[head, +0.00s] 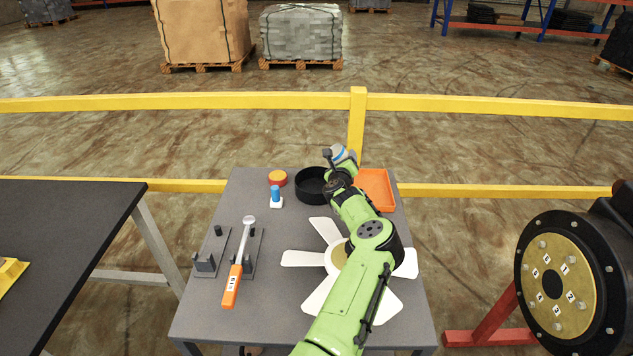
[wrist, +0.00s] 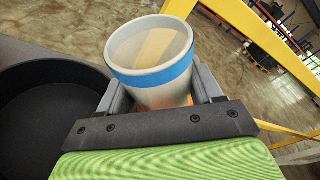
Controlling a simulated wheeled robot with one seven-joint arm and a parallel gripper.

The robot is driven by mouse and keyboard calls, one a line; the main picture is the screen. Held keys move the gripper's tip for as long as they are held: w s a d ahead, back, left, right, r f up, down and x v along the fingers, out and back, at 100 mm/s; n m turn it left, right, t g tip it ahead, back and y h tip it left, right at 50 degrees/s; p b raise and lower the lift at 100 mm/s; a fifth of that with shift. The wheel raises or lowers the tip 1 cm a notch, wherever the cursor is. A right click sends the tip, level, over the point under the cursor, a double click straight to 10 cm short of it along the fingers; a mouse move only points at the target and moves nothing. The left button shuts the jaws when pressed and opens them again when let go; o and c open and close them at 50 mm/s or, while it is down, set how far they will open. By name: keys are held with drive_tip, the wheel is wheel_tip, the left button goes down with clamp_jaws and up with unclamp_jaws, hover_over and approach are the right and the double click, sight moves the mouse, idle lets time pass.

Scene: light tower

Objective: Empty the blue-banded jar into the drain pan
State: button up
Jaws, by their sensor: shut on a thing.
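The blue-banded jar (wrist: 150,80) is a pale, open-topped jar with a blue band below its rim. In the wrist view some yellowish content shows inside. My gripper (wrist: 155,105) is shut on the jar, one jaw at each side. In the head view the jar (head: 340,153) shows at the end of my green arm, near the back of the table and tilted. The drain pan (head: 312,183) is a round black pan on the table, left of my gripper. Its dark interior (wrist: 45,125) shows at the left of the wrist view. My wrist hides part of its right side.
On the grey table (head: 205,300) stand an orange tray (head: 377,190), an orange-red round tin (head: 277,178), a blue-topped item (head: 276,196), a torque wrench (head: 237,265) and a white fan (head: 300,259). A yellow railing (head: 440,107) runs behind. A flanged drum (head: 560,285) stands right.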

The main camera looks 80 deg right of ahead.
sight(335, 162)
drive_tip(key=shift+n+h+b, duration=0.3)
drive_tip(key=shift+n+b, duration=0.3)
drive_tip(key=shift+b, duration=0.15)
drive_tip(key=shift+f+n+b, duration=0.25)
drive_tip(key=shift+n+b, duration=0.45)
drive_tip(key=shift+b, duration=0.8)
drive_tip(key=shift+r+n+h+b, duration=0.5)
drive_tip(key=shift+n+b, duration=0.3)
drive_tip(key=shift+b, duration=0.35)
drive_tip(key=shift+f+n+h+b, duration=0.35)
drive_tip(key=shift+n+b, duration=0.45)
drive_tip(key=shift+b, duration=0.85)
drive_tip(key=shift+w+a+r+n+b, duration=0.2)
drive_tip(key=shift+w+r+n+b, duration=0.05)
drive_tip(key=shift+w+n+b, duration=0.2)
drive_tip(key=shift+w+a+r+n+b, duration=0.15)
drive_tip(key=shift+w+r+n+b, duration=0.15)
drive_tip(key=shift+w+n, duration=0.15)
drive_tip(key=shift+w+r+n+h+b, duration=0.1)
drive_tip(key=shift+r+n+h+b, duration=0.3)
drive_tip(key=shift+n+b, duration=0.55)
drive_tip(key=shift+w+a+r+n+h, duration=0.15)
drive_tip(key=shift+r+n+h, duration=0.1)
drive_tip(key=shift+n, duration=0.5)
